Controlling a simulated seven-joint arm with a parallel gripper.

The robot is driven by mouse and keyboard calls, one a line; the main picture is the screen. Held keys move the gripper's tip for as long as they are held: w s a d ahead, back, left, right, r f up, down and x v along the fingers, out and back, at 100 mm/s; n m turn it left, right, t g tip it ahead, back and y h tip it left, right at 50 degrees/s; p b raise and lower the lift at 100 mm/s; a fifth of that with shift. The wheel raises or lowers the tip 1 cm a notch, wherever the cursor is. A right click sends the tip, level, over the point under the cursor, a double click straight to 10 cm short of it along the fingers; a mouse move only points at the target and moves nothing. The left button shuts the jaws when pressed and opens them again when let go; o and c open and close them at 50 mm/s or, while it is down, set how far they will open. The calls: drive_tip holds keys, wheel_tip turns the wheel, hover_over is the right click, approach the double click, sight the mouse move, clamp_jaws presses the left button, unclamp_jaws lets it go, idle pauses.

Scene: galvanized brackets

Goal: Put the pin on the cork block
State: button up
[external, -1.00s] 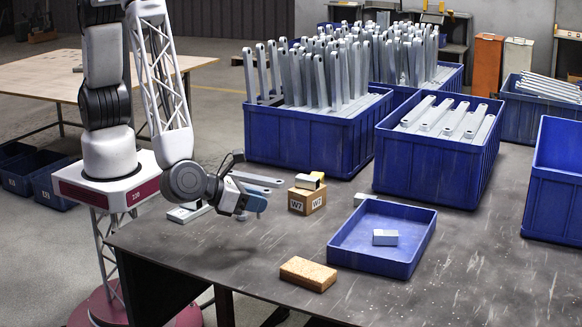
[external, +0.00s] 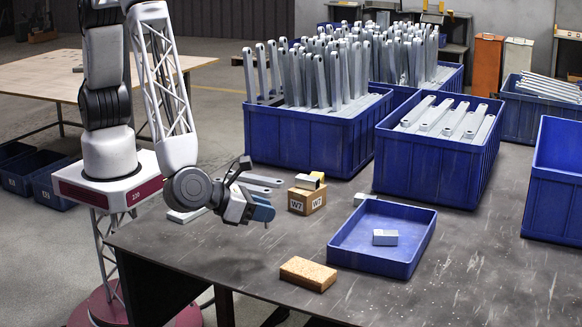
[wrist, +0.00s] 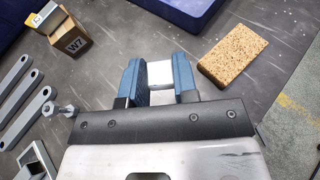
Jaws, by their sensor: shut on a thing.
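The cork block (external: 308,273) lies flat near the table's front edge, with its top bare. It also shows in the wrist view (wrist: 233,55), right of my jaws. My gripper (external: 265,215) is above the table, left of the cork block and apart from it. In the wrist view my gripper's blue fingers (wrist: 160,78) are shut on a short, pale silvery piece (wrist: 160,73), which looks like the pin. The fingers hide its ends. In the external view only a small tip shows below the fingers.
A blue tray (external: 345,256) holding a small silvery block (external: 385,237) stands right of the cork block. A cardboard box marked W7 (external: 306,200) stands behind. Grey brackets (external: 262,181) lie at the left. Large bins of brackets fill the back.

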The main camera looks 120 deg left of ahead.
drive_tip(key=w+d, duration=0.1)
drive_tip(key=w, duration=0.3)
drive_tip(key=w+d, duration=0.1)
drive_tip(key=w, duration=0.3)
drive_tip(key=w+d+f, duration=0.1)
drive_tip(key=w+d, duration=0.1)
drive_tip(key=w, duration=0.2)
drive_tip(key=shift+w, duration=0.2)
drive_tip(key=shift+a+f, duration=0.1)
drive_tip(key=shift+f, duration=1.7)
drive_tip(key=shift+f, duration=0.1)
drive_tip(key=o, duration=1)
drive_tip(key=v, duration=1.2)
